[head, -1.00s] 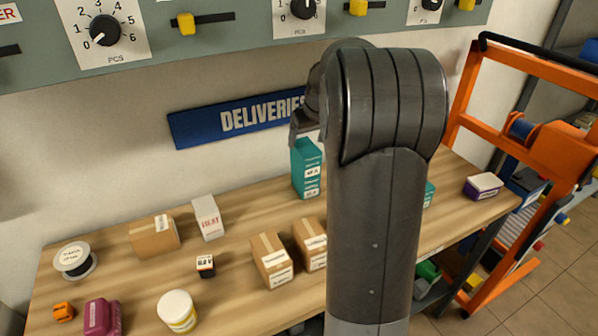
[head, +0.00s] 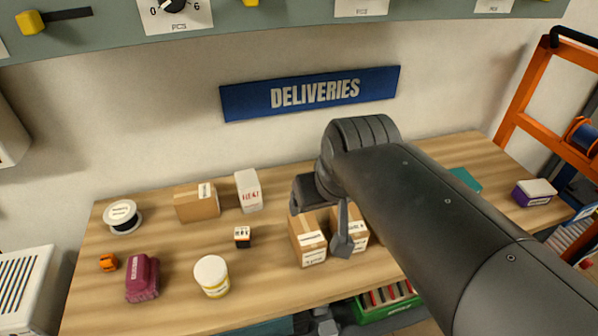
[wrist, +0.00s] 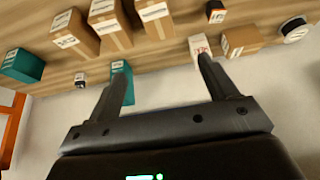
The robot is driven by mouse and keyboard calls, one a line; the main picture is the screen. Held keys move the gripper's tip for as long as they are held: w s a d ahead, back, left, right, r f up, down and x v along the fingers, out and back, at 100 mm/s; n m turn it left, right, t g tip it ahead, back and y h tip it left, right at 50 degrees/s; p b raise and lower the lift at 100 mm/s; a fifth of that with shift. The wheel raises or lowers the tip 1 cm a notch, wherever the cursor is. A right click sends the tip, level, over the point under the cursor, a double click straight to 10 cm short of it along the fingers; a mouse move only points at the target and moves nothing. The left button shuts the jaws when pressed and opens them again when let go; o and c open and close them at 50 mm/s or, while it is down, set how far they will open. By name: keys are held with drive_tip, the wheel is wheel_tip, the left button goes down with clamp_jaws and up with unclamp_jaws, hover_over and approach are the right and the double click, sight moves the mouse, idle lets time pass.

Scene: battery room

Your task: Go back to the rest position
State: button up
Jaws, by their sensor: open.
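My gripper (head: 318,232) is in the head view above the back middle of the wooden table, in front of two cardboard boxes, a left one (head: 307,243) and a right one (head: 357,222). Its fingers are apart with nothing between them. In the wrist view my gripper (wrist: 163,60) also shows open and empty. There a teal box (wrist: 122,85) shows behind the left finger and a white box (wrist: 197,46) behind the right fingertip. My arm comes in from the lower right and covers part of the table.
The table (head: 190,285) also bears a white tub (head: 211,275), a maroon item (head: 141,279), a spool (head: 121,217) and a purple box (head: 534,192). A blue DELIVERIES sign (head: 310,92) hangs behind. An orange frame (head: 528,95) stands at right.

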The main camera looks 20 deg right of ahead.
drive_tip(key=s, duration=0.1)
drive_tip(key=s+f, duration=0.1)
drive_tip(key=s, duration=0.1)
drive_tip(key=shift+a+f, duration=0.15)
drive_tip(key=shift+a, duration=0.2)
